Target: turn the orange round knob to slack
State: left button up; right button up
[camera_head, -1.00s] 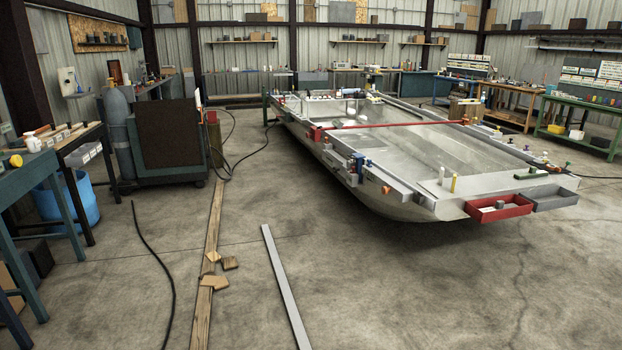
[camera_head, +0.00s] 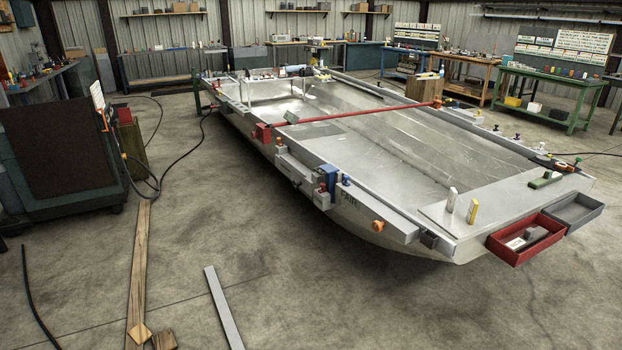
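An orange knob (camera_head: 378,226) sticks out from a grey block on the near side of the hull (camera_head: 345,232), towards its front end. It looks round, but it is small and I cannot tell its setting. Another orange part (camera_head: 437,102) shows at the far end of a red bar (camera_head: 350,114) that spans the hull. Neither of my grippers is in view, and nothing touches the knob.
A red tray (camera_head: 527,240) and a grey tray (camera_head: 577,212) hang at the hull's front end. A blue clamp (camera_head: 329,178) sits left of the knob. A metal strip (camera_head: 223,308) and wooden plank (camera_head: 139,260) lie on the floor.

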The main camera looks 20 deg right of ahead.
aim_at(377, 227)
jog(key=i+z, duration=0.1)
jog(key=i, duration=0.55)
jog(key=i+j+z, duration=0.1)
jog(key=i, duration=0.55)
jog(key=i+j+z, duration=0.1)
jog(key=i, duration=0.5)
jog(key=j, duration=0.1)
